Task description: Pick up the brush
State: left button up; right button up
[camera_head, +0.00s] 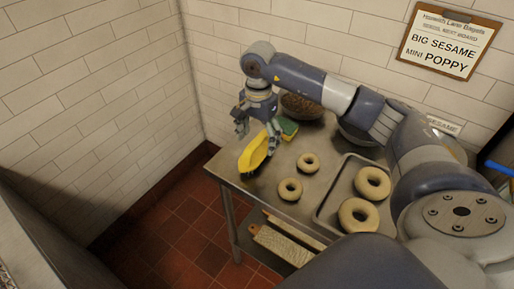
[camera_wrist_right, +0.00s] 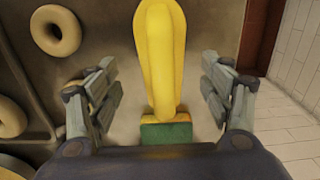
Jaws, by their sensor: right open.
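The yellow brush (camera_head: 254,155) lies on the metal table near its left edge. In the right wrist view the brush (camera_wrist_right: 160,50) runs lengthwise up the middle of the picture. My right gripper (camera_head: 257,134) is above the brush, open and empty. In its wrist view the fingers stand on either side of the brush's lower, narrower end, with gaps on both sides. Whether the fingertips are down at the brush's height I cannot tell. My left gripper is not in view.
A green and yellow sponge (camera_head: 288,128) lies close to the brush's end. Two small bagels (camera_head: 290,189) sit on the table (camera_head: 234,170); a tray (camera_head: 322,217) holds two larger ones. A bowl (camera_head: 301,107) stands behind. A wall sign (camera_head: 449,40) hangs at right.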

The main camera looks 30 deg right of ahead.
aim_at(258, 150)
jog(key=shift+f, duration=0.3)
jog(key=shift+w+f, duration=0.1)
jog(key=shift+f, duration=0.3)
jog(key=f+p, duration=0.1)
jog(key=f, duration=0.1)
jog(key=f+p, duration=0.1)
jog(key=f, duration=0.1)
jog(key=shift+w+d+f, duration=0.1)
jog(key=shift+d+f, duration=0.1)
jog(key=shift+f, duration=0.05)
jog(key=shift+c, duration=0.3)
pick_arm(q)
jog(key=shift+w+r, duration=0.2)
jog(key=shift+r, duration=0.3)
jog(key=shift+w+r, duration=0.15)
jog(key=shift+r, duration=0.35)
pick_arm(e)
jog(key=c, duration=1.2)
